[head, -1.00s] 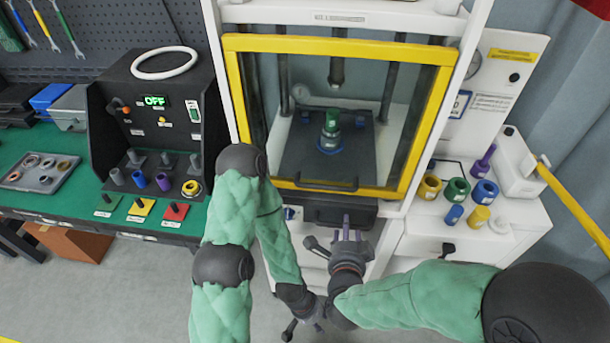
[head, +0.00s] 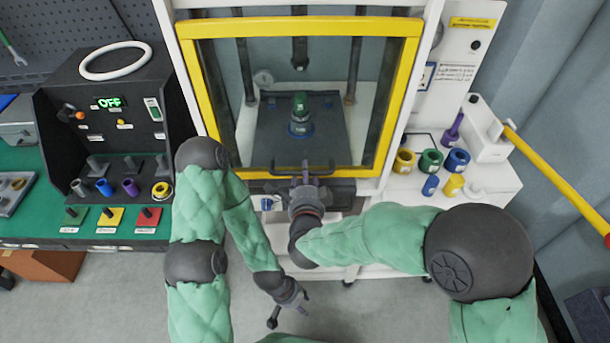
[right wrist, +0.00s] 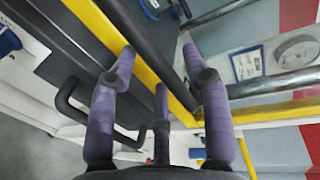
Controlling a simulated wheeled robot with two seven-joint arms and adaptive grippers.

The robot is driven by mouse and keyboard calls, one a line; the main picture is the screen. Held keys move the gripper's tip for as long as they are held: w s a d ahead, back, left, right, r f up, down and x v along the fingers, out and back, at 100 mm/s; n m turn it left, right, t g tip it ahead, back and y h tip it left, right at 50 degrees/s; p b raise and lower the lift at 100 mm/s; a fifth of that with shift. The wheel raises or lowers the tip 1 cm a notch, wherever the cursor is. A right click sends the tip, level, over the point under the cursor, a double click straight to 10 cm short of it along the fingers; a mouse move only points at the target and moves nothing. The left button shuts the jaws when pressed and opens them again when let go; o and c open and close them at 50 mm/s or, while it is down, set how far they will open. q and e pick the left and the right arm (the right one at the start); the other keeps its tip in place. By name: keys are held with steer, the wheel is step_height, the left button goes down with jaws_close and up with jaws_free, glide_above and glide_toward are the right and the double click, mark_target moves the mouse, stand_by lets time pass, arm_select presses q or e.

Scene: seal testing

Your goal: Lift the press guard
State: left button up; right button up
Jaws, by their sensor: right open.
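The press guard (head: 403,100) is a clear panel in a yellow frame, lowered across the front of the press. A dark bar handle (head: 283,172) runs along its lower edge. My right gripper (head: 303,166) is open at the middle of this handle, its fingers partly covering it; I cannot tell whether they touch it. In the right wrist view, the purple fingers (right wrist: 160,95) are spread apart near a yellow frame bar and dark bars. My left gripper (head: 289,312) hangs low over the floor, apart from the press, with its fingers spread and nothing seen between them.
Behind the guard, a green and blue part (head: 301,122) stands on a dark plate. A control box (head: 110,130) reading OFF stands left. Coloured rings and plugs (head: 430,162) sit on the right counter, near a yellow bar (head: 560,178). The floor in front is clear.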

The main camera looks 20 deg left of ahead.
steer(key=shift+w+a+f, duration=0.15)
steer(key=shift+w, duration=0.4)
jaws_close()
steer(key=p, duration=1.2)
glide_toward(305, 89)
steer(key=x, duration=0.5)
jaws_free()
